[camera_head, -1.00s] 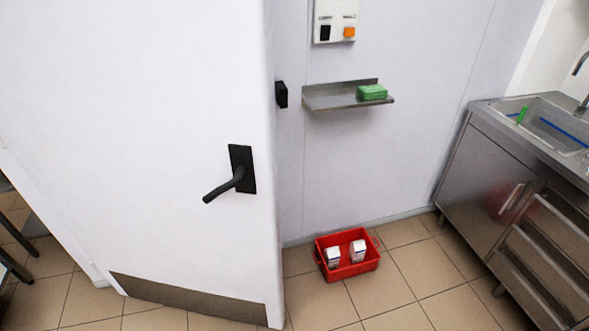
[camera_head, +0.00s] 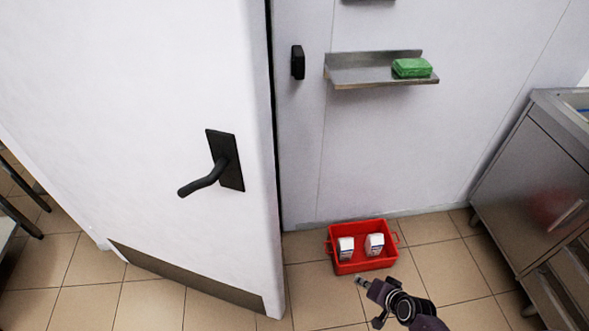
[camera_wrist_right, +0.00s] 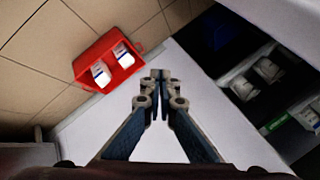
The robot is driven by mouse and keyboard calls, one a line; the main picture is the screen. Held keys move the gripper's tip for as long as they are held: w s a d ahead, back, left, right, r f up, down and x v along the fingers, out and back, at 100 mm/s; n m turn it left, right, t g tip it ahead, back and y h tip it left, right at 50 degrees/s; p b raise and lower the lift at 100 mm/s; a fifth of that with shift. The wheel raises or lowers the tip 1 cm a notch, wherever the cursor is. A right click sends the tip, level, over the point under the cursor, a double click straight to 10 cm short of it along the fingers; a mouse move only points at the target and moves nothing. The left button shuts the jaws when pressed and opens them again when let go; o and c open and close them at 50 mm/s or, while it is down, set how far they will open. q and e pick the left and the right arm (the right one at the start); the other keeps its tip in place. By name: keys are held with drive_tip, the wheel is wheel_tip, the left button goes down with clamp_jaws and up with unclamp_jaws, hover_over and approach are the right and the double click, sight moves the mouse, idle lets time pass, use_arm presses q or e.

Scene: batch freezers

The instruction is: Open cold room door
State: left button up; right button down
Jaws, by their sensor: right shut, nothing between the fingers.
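The white cold room door (camera_head: 130,110) fills the left of the head view, with a black lever handle (camera_head: 205,174) near its right edge. A narrow dark gap runs down that edge, between door and wall, so the door looks slightly ajar. A black catch (camera_head: 298,62) is on the wall to the right. My right gripper (camera_head: 362,284) is low in the head view, right of the door and apart from the handle. In the wrist view my right gripper (camera_wrist_right: 160,75) has its fingertips together with nothing between them. My left gripper is not in view.
A red crate (camera_head: 333,246) with two white cartons is on the tiled floor, close to my right gripper. A wall shelf (camera_head: 360,72) holds a green block (camera_head: 411,67). A steel counter (camera_head: 520,185) stands at right. The wrist view shows a dark space (camera_wrist_right: 205,60) with pale packages.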

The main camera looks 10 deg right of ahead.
drive_tip(key=w+a+r+m+t+y+b, duration=0.1)
drive_tip(key=w+a+r+t+y+b, duration=0.1)
drive_tip(key=w+r, duration=0.6)
drive_tip(key=w+a+r+m+t+y+b, duration=0.1)
drive_tip(key=w+a+r+m+t+y, duration=0.2)
drive_tip(key=r, duration=1)
use_arm(q)
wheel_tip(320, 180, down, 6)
drive_tip(key=b, duration=0.2)
use_arm(e)
drive_tip(key=s+a+r+n+y, duration=0.1)
drive_tip(key=a+r+y, duration=0.25)
drive_tip(key=r, duration=0.65)
drive_tip(key=s+a+r+n+y, duration=0.15)
drive_tip(key=a+r, duration=0.25)
drive_tip(key=r, duration=0.5)
drive_tip(key=p+x, duration=0.3)
drive_tip(key=x, duration=0.8)
use_arm(q)
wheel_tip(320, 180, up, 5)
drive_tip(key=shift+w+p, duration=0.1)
drive_tip(key=shift+p, duration=0.85)
use_arm(e)
drive_tip(key=s, duration=0.1)
drive_tip(key=s+a, duration=0.1)
drive_tip(key=s, duration=0.1)
drive_tip(key=shift+s+r+m, duration=0.2)
drive_tip(key=shift+s+m, duration=0.05)
drive_tip(key=shift+m, duration=0.1)
drive_tip(key=shift+s, duration=0.1)
